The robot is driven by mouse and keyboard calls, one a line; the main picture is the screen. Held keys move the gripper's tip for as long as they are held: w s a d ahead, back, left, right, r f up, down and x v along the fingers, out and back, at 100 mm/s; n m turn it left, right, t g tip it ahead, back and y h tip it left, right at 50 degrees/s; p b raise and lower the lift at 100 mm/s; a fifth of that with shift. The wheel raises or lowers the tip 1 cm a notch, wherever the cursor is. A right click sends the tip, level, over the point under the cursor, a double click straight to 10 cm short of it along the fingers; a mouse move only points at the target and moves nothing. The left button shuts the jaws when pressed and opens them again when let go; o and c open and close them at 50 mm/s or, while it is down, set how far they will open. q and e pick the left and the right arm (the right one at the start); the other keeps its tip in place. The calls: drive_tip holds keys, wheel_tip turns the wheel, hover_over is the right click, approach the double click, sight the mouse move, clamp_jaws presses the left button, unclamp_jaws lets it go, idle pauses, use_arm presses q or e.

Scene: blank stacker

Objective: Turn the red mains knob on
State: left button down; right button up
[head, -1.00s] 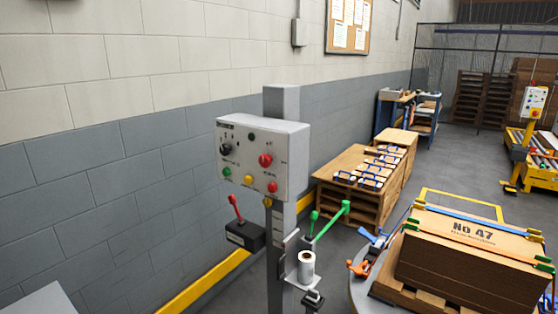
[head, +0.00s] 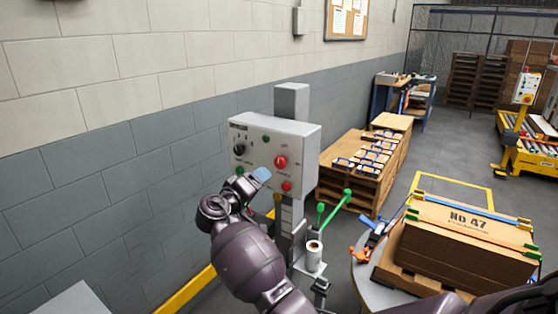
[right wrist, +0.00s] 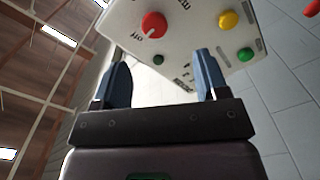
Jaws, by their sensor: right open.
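The red mains knob (head: 281,161) sits on the right half of the front of a pale grey control box (head: 300,146). In the right wrist view the red knob (right wrist: 153,22) is beyond the fingertips, near the top edge. Its white mark points toward the "off" label. My right gripper (head: 263,176) is in front of the box's lower part, left of and below the knob. In the right wrist view its two blue fingers (right wrist: 163,68) are apart with nothing between them. They do not touch the knob. My left gripper is not in view.
A black selector (head: 240,149), a red button (head: 287,186) and green buttons share the panel. The box stands on a grey post (head: 292,100). Strapped cardboard (head: 460,245) stands further right.

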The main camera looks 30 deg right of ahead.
sight(279, 164)
drive_tip(key=x, duration=0.3)
drive_tip(key=r+p+x, duration=0.1)
drive_tip(key=x, duration=0.5)
drive_tip(key=shift+d+r, duration=0.1)
drive_tip(key=shift+r, duration=0.1)
drive_tip(key=shift+w+d+f+p, duration=0.1)
drive_tip(key=shift+w+d+p, duration=0.2)
drive_tip(key=shift+d, duration=0.35)
drive_tip(key=shift+c, duration=0.8)
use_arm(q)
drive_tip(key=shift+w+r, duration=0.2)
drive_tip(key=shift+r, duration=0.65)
use_arm(e)
drive_tip(key=c, duration=0.8)
